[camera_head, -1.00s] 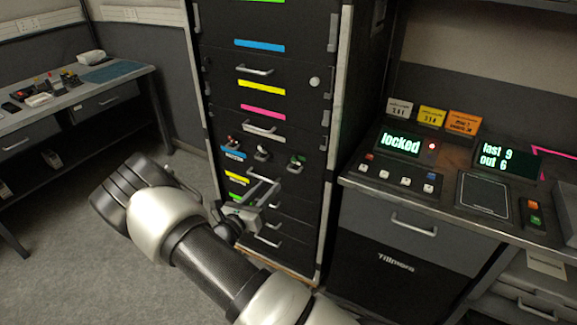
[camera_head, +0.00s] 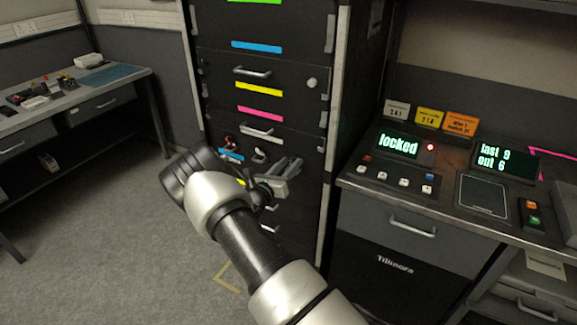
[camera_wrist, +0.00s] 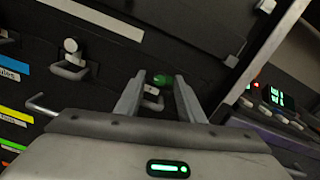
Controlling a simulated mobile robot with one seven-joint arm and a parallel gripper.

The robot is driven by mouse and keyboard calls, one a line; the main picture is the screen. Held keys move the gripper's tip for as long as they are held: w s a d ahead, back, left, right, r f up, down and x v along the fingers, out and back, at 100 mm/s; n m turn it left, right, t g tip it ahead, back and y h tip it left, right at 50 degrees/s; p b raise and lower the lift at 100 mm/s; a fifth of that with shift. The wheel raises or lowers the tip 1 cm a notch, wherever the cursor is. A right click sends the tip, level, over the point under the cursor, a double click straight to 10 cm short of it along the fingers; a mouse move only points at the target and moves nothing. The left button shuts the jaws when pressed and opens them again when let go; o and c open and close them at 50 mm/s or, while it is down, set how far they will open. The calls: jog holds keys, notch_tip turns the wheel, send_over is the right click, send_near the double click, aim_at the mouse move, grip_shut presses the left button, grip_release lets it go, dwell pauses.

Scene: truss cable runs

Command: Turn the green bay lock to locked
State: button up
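The green bay lock (camera_wrist: 162,80) shows in the wrist view as a green knob with a small pale lever or handle below it on the dark cabinet front. It appears between the two fingers of my gripper (camera_wrist: 159,90), just beyond or near their tips; I cannot tell whether they touch it. The fingers are apart and nothing is held. In the head view my gripper (camera_head: 285,178) is in front of the cabinet's right-hand lock position and hides the green lock. The lock's exact turn angle is unclear.
A red lock (camera_head: 230,143) and a white lock (camera_head: 260,155) sit left of my gripper. The cabinet (camera_head: 290,105) has several drawer handles. A console to the right has a display (camera_head: 398,144) reading "locked" and a lit red lamp (camera_head: 431,147).

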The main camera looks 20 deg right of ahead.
grip_shut()
jog(key=shift+m, duration=0.3)
jog(key=m+b, duration=0.2)
jog(key=m, duration=0.1)
jog(key=shift+f, duration=0.15)
jog(key=m+b, duration=0.3)
jog(key=m, duration=0.3)
jog(key=m+b, duration=0.4)
jog(key=shift+f, duration=0.1)
jog(key=m+b, duration=0.4)
jog(key=shift+r, duration=0.2)
jog(key=shift+m, duration=0.3)
